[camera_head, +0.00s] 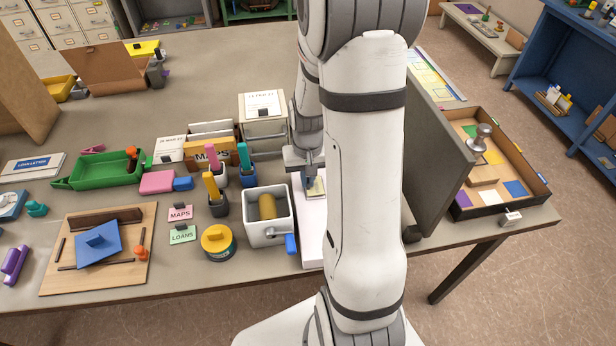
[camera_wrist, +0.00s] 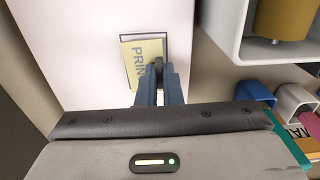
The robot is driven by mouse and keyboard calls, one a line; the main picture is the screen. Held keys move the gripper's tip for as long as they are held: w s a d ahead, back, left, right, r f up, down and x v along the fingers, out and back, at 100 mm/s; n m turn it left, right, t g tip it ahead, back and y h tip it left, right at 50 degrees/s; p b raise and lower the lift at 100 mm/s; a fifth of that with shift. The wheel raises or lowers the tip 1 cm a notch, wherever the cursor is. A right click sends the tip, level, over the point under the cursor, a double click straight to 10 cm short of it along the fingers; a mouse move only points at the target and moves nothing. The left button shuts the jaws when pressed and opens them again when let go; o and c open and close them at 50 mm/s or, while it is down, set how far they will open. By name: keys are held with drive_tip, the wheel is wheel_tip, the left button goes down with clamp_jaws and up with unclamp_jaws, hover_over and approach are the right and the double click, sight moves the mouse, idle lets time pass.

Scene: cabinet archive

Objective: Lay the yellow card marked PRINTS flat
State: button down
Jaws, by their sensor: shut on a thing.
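The yellow card (camera_wrist: 140,57) marked PRINTS shows in the wrist view over a white board (camera_wrist: 90,50), inside or close to a dark outline drawn on it. My gripper (camera_wrist: 159,68) is shut on the card's near right part, and its fingers hide some of the lettering. In the head view the card (camera_head: 316,187) is a small pale patch under my gripper (camera_head: 308,180). I cannot tell whether the card touches the board. My arm hides much of the board (camera_head: 312,235) in the head view.
A white bin with a mustard roll (camera_head: 268,207) stands just left of the board. Pen cups, a yellow round tin (camera_head: 218,243) and pink MAPS and green LOANS cards (camera_head: 182,234) lie farther left. A dark upright panel (camera_head: 437,150) stands right of my arm.

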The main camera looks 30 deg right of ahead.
drive_tip(key=shift+f, duration=0.15)
drive_tip(key=shift+f+b, duration=0.4)
drive_tip(key=shift+b, duration=0.15)
drive_tip(key=c, duration=1.5)
unclamp_jaws()
drive_tip(key=shift+r, duration=0.1)
drive_tip(key=shift+c, duration=0.4)
drive_tip(key=shift+r+p, duration=2.5)
drive_tip(key=shift+r, duration=1.05)
